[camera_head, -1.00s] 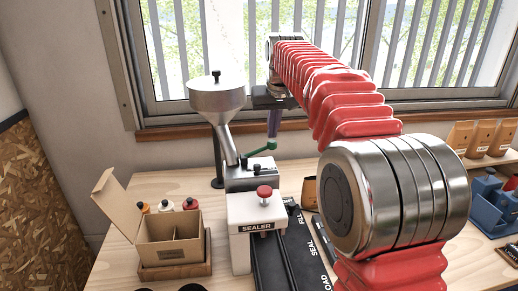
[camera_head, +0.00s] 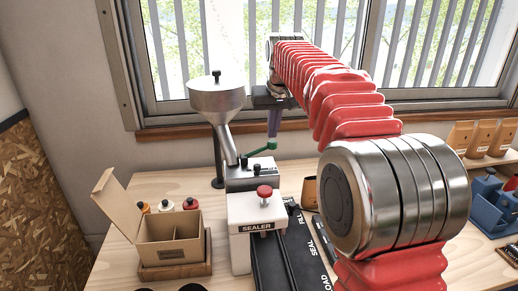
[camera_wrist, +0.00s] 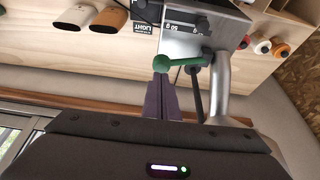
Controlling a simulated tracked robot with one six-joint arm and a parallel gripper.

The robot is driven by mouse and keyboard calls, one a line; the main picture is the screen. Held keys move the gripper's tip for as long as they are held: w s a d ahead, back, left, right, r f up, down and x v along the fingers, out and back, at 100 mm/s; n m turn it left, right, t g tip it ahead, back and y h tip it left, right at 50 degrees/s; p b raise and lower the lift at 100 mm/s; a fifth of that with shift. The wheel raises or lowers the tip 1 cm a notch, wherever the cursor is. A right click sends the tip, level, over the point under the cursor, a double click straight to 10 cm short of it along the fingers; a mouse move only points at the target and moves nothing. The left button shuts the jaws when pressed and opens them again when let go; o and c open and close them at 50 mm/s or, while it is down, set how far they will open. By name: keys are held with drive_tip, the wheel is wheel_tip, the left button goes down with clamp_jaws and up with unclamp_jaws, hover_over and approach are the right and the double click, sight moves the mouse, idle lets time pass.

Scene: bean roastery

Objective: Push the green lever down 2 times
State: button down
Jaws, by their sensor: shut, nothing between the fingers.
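The green lever (camera_head: 260,149) sticks out to the right from the metal dispenser (camera_head: 252,177) under the steel funnel (camera_head: 217,98). It tilts up slightly towards its round knob end. My gripper (camera_head: 273,135) is shut and empty, with its purple fingers pointing down just over the knob. In the wrist view the lever (camera_wrist: 186,61) runs sideways and the purple fingertips (camera_wrist: 161,76) meet or nearly meet its knob. I cannot tell whether they touch.
The sealer (camera_head: 256,215) with a red knob stands in front of the dispenser. An open cardboard box (camera_head: 170,253) with bottles behind it is at the left. A blue caddy (camera_head: 490,208) and brown bags (camera_head: 480,138) are at the right. The window is behind.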

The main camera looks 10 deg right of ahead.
sight(272, 141)
drive_tip(key=shift+f, duration=1.95)
idle(0.5)
drive_tip(key=shift+r, duration=3.05)
drive_tip(key=shift+s, duration=0.1)
drive_tip(key=shift+s+r, duration=0.1)
drive_tip(key=shift+s, duration=0.15)
drive_tip(key=s+f, duration=0.4)
drive_tip(key=s, duration=1)
drive_tip(key=s+f, duration=0.3)
drive_tip(key=s, duration=1.2)
drive_tip(key=s+f+t, duration=0.1)
drive_tip(key=s+f, duration=0.7)
drive_tip(key=s, duration=0.1)
drive_tip(key=shift+f, duration=0.35)
